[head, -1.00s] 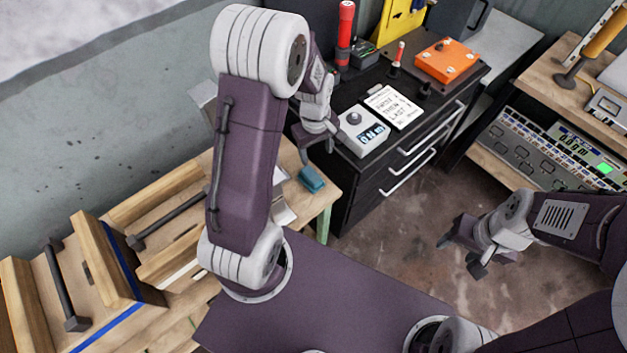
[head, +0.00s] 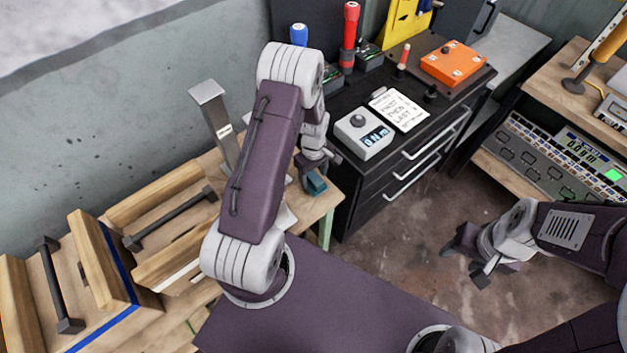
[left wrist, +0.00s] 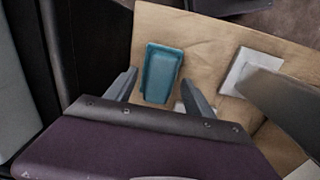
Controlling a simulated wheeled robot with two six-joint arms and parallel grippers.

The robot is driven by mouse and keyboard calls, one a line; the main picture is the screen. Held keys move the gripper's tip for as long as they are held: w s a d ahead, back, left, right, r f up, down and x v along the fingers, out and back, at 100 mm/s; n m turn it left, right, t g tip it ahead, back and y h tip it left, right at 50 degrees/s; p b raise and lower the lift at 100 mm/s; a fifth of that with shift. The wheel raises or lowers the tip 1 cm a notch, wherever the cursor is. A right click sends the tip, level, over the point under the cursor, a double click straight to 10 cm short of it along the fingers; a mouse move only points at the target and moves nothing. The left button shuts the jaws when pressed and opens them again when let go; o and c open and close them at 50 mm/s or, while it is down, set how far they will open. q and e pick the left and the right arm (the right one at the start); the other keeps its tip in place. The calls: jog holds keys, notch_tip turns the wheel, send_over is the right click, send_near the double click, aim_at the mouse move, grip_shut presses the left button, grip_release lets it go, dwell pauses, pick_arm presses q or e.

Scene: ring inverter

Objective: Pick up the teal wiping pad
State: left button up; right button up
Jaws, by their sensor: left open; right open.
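The teal wiping pad (head: 315,184) lies on the wooden bench near its right end, partly covered by my left gripper in the head view. In the left wrist view the pad (left wrist: 161,73) lies flat and lengthwise between the two open fingers of my left gripper (left wrist: 164,92), mostly beyond the fingertips. I see no finger clearly touching it. In the head view my left gripper (head: 310,178) is low over the bench, right at the pad. My right gripper (head: 468,256) is open and empty, out over the floor at the right.
The wooden bench (left wrist: 220,30) holds a white plate (left wrist: 250,70) right of the pad. A grey metal post (head: 215,125) stands behind my left arm. Wooden crates with dark handles (head: 60,285) are at the left. A black drawer cabinet (head: 375,190) stands just right of the bench.

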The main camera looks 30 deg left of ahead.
aim_at(315, 178)
pick_arm(q)
jog(key=shift+w+f, duration=0.1)
jog(key=shift+f, duration=0.65)
grip_shut()
jog(key=shift+r, duration=0.1)
jog(key=r, duration=0.4)
jog(key=shift+d+r, duration=0.25)
jog(key=shift+d, duration=0.1)
jog(key=s+d+r, duration=0.4)
jog(key=d+r, duration=0.2)
jog(key=d, duration=0.4)
jog(key=shift+s+r+b, duration=0.2)
jog(key=shift+s+b, duration=0.2)
